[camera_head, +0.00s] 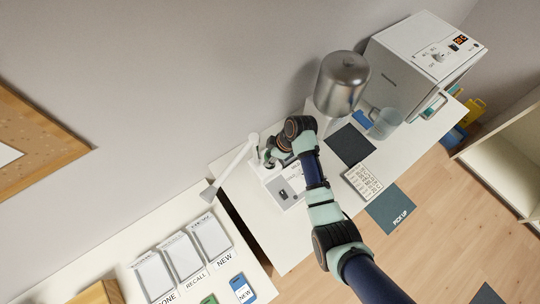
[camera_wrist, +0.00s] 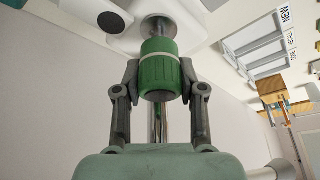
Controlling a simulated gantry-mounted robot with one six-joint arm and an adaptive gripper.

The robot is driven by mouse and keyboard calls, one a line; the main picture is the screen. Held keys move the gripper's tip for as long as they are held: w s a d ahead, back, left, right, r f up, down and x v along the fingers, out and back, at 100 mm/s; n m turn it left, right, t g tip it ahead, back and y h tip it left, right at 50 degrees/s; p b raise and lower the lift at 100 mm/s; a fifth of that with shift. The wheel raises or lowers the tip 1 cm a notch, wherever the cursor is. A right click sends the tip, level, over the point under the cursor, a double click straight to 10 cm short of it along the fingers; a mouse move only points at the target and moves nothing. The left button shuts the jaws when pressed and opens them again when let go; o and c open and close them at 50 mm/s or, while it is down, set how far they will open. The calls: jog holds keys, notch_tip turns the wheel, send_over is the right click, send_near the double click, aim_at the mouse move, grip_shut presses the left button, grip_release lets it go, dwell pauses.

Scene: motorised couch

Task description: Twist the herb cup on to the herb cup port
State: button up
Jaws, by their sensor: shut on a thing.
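The herb cup (camera_wrist: 159,73) is a green ribbed cup with a pale band, at the middle of the wrist view. My gripper (camera_wrist: 160,85) is shut on it, with one finger on each side. The cup's far end meets or lies right in front of a round metal fitting, which looks like the herb cup port (camera_wrist: 158,27), under a white machine body (camera_wrist: 185,22). I cannot tell whether they are threaded together. In the head view my gripper (camera_head: 270,158) is at the white machine on the table, and the cup and port are hidden there.
A metal tank (camera_head: 342,82) and a white cabinet (camera_head: 420,65) stand behind and right of my arm. A clear jug (camera_head: 384,123), a dark mat (camera_head: 350,145) and a keypad (camera_head: 364,181) lie to the right. A white lamp (camera_head: 230,168) leans close on the left. Labelled trays (camera_head: 182,256) lie lower left.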

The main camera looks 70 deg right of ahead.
jog(key=shift+f+b, duration=0.8)
jog(key=shift+f, duration=0.65)
dwell(0.4)
jog(key=o, duration=0.4)
jog(key=shift+r, duration=0.1)
jog(key=c, duration=0.4)
jog(key=shift+c, duration=0.2)
jog(key=shift+m+h+p, duration=0.5)
jog(key=shift+m+p, duration=0.8)
jog(key=shift+m, duration=0.2)
jog(key=shift+m+h+p, duration=0.4)
jog(key=shift+m+p, duration=0.25)
jog(key=shift+m, duration=0.25)
jog(key=shift+m, duration=0.4)
jog(key=shift+m+h+p, duration=0.3)
jog(key=shift+m+p, duration=0.1)
jog(key=shift+p, duration=0.1)
jog(key=shift+m, duration=0.5)
